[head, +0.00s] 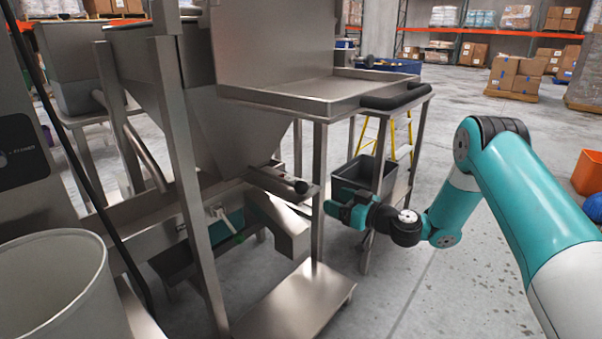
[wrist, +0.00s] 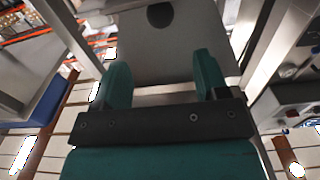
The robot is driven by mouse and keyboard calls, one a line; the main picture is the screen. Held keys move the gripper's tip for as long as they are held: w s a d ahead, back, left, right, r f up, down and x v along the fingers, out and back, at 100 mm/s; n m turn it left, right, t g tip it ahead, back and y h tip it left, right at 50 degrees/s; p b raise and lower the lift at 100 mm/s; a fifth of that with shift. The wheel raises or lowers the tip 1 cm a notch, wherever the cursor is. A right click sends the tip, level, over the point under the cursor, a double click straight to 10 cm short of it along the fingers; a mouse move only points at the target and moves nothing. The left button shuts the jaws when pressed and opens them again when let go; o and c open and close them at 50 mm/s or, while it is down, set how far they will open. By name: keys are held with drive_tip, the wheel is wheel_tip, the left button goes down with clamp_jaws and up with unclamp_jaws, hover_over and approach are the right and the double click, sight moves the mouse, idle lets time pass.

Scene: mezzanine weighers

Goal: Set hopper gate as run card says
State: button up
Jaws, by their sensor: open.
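The steel hopper (head: 228,125) tapers down inside a metal frame at the left in the head view. Below it a flat gate bar (head: 268,179) sticks out to the right and ends in a black knob (head: 301,187). My gripper (head: 334,209) is a little right of and below the knob, apart from it and empty. In the wrist view my gripper (wrist: 160,68) has its two teal fingers wide apart with nothing between them. A dark round spot (wrist: 160,14) on a grey metal face lies beyond the fingers; I cannot tell if it is the knob. I cannot make out a run card.
A grey bin (head: 357,178) and a yellow ladder (head: 402,136) stand behind my gripper. Open floor lies to the right.

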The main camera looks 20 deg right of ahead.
sight(307, 188)
drive_tip(key=x, duration=1.2)
drive_tip(key=shift+w+a+b, duration=0.2)
drive_tip(key=shift+b, duration=0.1)
